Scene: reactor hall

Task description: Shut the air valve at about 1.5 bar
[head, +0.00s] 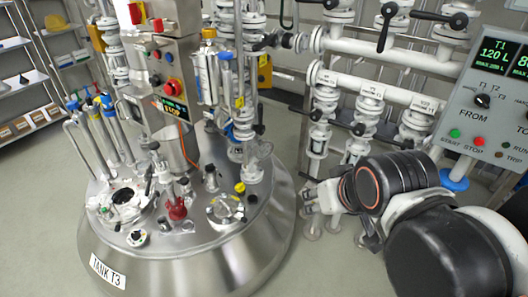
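The steel vessel labelled TANK T3 (190,262) stands at the left centre in the head view, with many fittings on its lid. I cannot tell which fitting is the air valve, and no pressure can be read. My arm reaches in from the lower right, right of the tank. Its end, with my gripper (318,196), seems to be just past the tank's right edge, partly behind my arm. Its fingers are too small and cluttered to tell open from shut.
White pipes with black-handled valves (387,22) run along the back right. A control panel (490,110) reading 120 L stands at the right. A column with a lit display (172,108) rises from the tank. Shelves (25,85) stand at the far left. Floor is clear at left.

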